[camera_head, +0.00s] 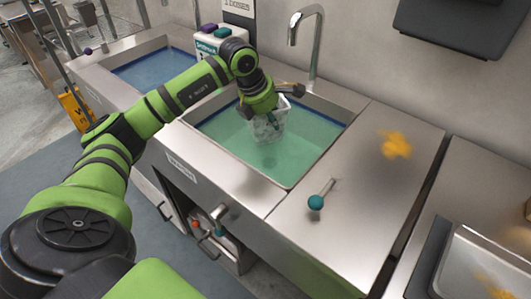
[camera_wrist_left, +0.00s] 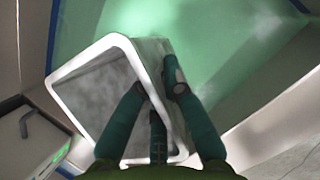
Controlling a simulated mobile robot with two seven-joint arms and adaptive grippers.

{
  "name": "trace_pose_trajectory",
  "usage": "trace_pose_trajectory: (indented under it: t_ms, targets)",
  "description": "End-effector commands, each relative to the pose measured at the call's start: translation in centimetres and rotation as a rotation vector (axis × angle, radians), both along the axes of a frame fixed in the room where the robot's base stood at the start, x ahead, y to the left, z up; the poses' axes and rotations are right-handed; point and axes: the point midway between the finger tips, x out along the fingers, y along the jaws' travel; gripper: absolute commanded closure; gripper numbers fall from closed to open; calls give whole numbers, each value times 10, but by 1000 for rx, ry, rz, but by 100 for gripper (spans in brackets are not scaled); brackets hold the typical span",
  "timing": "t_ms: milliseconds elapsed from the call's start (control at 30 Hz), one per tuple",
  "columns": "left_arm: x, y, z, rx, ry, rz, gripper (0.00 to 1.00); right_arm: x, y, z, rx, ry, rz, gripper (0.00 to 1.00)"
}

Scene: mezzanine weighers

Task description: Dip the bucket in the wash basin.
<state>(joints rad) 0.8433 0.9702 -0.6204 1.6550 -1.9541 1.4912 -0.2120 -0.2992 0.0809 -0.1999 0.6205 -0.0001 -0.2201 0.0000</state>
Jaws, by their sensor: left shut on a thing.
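A small pale, see-through bucket (camera_head: 266,130) is over or in the green water of a steel basin (camera_head: 238,152). I cannot tell how deep its bottom sits. In the left wrist view, the bucket (camera_wrist_left: 92,52) shows a thick white squarish rim and looks empty of solid things. My left gripper (camera_head: 272,119) comes down from above and is shut on the bucket's wall. In the left wrist view, its teal fingers (camera_wrist_left: 158,112) straddle that wall near the rim. My right gripper is not in view.
A tall faucet (camera_head: 305,40) stands behind the basin. A second basin with blue water (camera_head: 155,72) is at the left, with a dispenser box (camera_head: 212,38) behind. A teal-knobbed rod (camera_head: 316,202) and a yellow-orange patch (camera_head: 396,144) are on the right counter.

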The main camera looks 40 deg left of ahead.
Motion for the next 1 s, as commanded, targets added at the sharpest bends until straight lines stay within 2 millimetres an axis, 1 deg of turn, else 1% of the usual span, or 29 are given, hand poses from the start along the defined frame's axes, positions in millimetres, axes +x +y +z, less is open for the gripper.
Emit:
trace_pose_trajectory:
  t_ms: [33, 700, 833, 1000]
  targets:
    - [1, 0, 10, 0, -5, 0, 100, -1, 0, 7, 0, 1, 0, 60]
    - [1, 0, 69, -1, -5, 0, 100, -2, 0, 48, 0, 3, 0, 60]
    - [1, 0, 75, -1, -5, 0, 100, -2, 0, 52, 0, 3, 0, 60]
    - [1, 0, 76, 0, -4, 0, 100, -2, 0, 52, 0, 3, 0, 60]
